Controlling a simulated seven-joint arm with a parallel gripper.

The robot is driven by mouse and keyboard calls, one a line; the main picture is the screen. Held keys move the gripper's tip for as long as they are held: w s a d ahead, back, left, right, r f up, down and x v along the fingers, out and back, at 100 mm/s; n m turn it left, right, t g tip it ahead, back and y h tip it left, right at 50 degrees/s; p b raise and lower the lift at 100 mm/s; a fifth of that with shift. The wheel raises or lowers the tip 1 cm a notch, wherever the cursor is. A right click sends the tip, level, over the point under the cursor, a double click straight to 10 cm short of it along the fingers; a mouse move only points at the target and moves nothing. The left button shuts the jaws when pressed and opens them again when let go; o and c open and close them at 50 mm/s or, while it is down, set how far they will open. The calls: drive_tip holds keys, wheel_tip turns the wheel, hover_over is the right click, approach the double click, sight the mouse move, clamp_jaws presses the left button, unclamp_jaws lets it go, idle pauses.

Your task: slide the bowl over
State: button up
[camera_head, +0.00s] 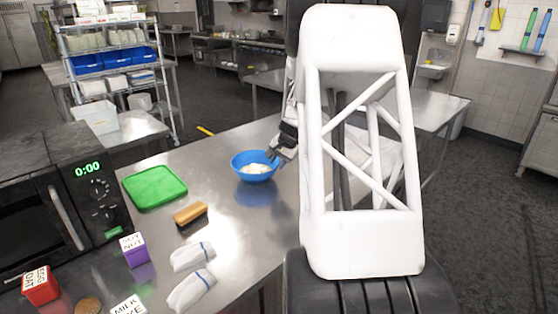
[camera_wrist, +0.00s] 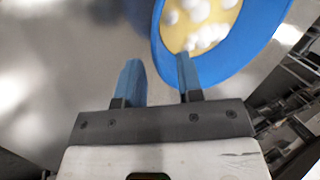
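A blue bowl (camera_head: 254,172) stands upright on the steel table, with white lumps inside. In the wrist view the bowl (camera_wrist: 245,62) fills the upper right and its contents look yellow with white balls. My gripper (camera_head: 272,156) is at the bowl's right rim in the head view. In the wrist view my gripper (camera_wrist: 160,78) has its two blue fingers apart. The right finger lies over the bowl's near rim or wall; the left finger is outside the bowl. I cannot tell whether either finger touches it.
The steel table (camera_head: 230,235) is bare around the bowl. A green tray (camera_head: 154,187), a brush (camera_head: 190,214), folded towels (camera_head: 190,257), a purple box (camera_head: 133,250) and a red box (camera_head: 40,286) lie to the left. A microwave (camera_head: 60,200) stands at the far left.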

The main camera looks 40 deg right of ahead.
sight(272, 173)
drive_tip(key=shift+x, duration=3.25)
clamp_jaws()
